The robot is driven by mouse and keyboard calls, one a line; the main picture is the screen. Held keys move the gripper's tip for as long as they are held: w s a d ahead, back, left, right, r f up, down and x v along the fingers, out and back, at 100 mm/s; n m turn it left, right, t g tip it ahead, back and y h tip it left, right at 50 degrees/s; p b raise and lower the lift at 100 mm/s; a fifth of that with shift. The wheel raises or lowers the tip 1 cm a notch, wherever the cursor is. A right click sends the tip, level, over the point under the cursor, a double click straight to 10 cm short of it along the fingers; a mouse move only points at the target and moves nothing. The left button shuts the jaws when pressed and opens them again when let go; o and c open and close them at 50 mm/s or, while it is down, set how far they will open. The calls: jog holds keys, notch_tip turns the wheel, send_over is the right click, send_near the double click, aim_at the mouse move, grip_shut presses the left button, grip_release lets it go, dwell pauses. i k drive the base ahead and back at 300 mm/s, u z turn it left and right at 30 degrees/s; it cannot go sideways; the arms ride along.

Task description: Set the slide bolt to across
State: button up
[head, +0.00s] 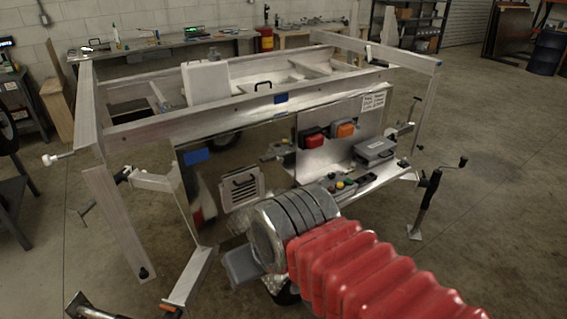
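An aluminium trailer (240,112) stands in the middle of the head view, with an open frame on top and a panel on its near side. I cannot make out a slide bolt for certain. A pin with a pale knob (47,160) sticks out at the frame's left corner, but I cannot tell whether it is the bolt. My arm, in a red ribbed sleeve, reaches in from the lower right and hides part of the trailer's lower front. My gripper (243,266) seems to be the grey end below the metal wrist; its fingers are not clear.
A grey case (375,152) sits on the right ledge. A crank jack (428,200) stands at the right. Floor is open at far right.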

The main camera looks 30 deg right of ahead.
aim_at(280, 158)
jog(key=i, duration=0.95)
